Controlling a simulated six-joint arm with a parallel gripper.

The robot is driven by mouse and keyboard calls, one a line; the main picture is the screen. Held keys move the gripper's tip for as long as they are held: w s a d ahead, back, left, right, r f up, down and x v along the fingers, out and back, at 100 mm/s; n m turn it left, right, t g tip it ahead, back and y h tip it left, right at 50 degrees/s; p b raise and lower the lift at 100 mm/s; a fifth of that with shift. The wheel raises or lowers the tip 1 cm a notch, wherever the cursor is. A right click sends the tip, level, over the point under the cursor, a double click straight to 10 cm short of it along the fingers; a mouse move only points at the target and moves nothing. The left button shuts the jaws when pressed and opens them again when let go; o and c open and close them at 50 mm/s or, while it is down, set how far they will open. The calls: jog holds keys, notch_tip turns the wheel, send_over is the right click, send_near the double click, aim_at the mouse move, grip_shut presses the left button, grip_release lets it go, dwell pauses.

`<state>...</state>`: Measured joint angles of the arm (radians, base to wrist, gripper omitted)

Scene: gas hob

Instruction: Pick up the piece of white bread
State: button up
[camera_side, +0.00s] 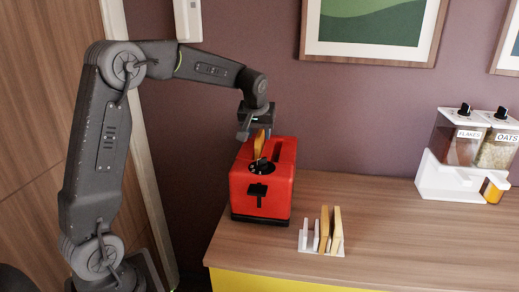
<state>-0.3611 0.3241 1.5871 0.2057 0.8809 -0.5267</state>
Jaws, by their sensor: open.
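A tan bread slice (260,148) stands upright in a slot of the red toaster (262,197), its upper part showing above the top. My gripper (256,133) is open, pointing down just over the toaster. Its fingertips are close to the top of that slice; I cannot tell if they straddle or touch it. More bread slices (331,230) stand upright in a small white rack (306,246) on the counter, right of the toaster and apart from my gripper. All the visible bread looks tan or yellowish, so I cannot tell which piece is white bread.
The wooden counter (400,225) is clear between the rack and a white dispenser (462,185) labelled flakes and oats at the right. A black knob (263,167) and lever (258,191) are on the toaster. A purple wall with framed pictures (375,25) stands behind.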

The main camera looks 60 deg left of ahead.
jog(key=shift+x, duration=1.4)
jog(key=shift+c, duration=0.3)
jog(key=shift+r, duration=0.1)
grip_shut()
